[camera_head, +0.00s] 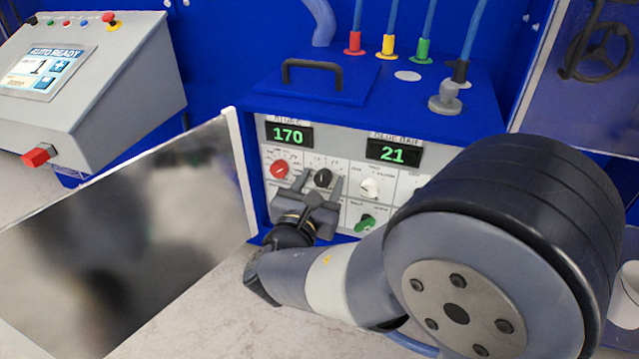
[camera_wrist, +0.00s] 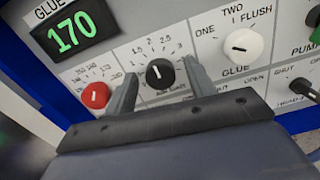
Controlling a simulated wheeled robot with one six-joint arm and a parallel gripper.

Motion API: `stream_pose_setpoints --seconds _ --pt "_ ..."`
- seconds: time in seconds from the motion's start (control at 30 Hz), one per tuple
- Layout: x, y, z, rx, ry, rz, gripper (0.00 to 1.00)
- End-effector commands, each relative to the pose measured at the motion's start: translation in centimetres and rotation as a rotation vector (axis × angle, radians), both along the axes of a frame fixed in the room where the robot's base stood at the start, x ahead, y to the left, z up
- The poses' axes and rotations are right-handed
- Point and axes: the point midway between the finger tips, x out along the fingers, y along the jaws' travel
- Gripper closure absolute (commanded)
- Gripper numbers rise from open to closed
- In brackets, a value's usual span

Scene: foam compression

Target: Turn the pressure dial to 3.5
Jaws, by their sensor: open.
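The black dial (camera_head: 322,178) sits on the white control panel, between the red dial and a white knob. It also shows in the wrist view (camera_wrist: 159,74), with a printed scale around it on which 1.5, 2 and 2.5 can be made out. A short white mark on its face points up and slightly left. My gripper (camera_wrist: 159,68) is open, with one finger on each side of the black dial. In the head view my gripper (camera_head: 319,179) is also at this dial. I cannot tell whether the fingers touch it. The lower scale is partly hidden.
A red dial (camera_wrist: 95,95) is close to the left finger, and a white knob (camera_wrist: 243,46) is to the right. A green knob (camera_head: 366,222) is lower right. Displays read 170 (camera_head: 289,135) and 21 (camera_head: 392,153). An open panel door (camera_head: 235,150) stands at left.

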Motion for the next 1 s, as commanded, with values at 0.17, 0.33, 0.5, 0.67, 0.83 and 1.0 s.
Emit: stream_pose_setpoints --seconds 0.17,0.33,0.5,0.67,0.83,1.0 --pt "0.0 0.0 -0.01 0.0 0.0 0.0 0.48" --pt "-0.01 0.0 0.0 0.0 0.0 0.0 0.6" --pt "-0.02 0.01 -0.01 0.0 0.0 0.0 0.74" --pt "-0.02 0.01 0.0 0.0 0.0 0.0 0.87" --pt "-0.03 0.0 -0.03 0.002 -0.001 0.0 0.93" --pt "-0.03 -0.01 -0.17 0.029 -0.011 0.0 0.93"
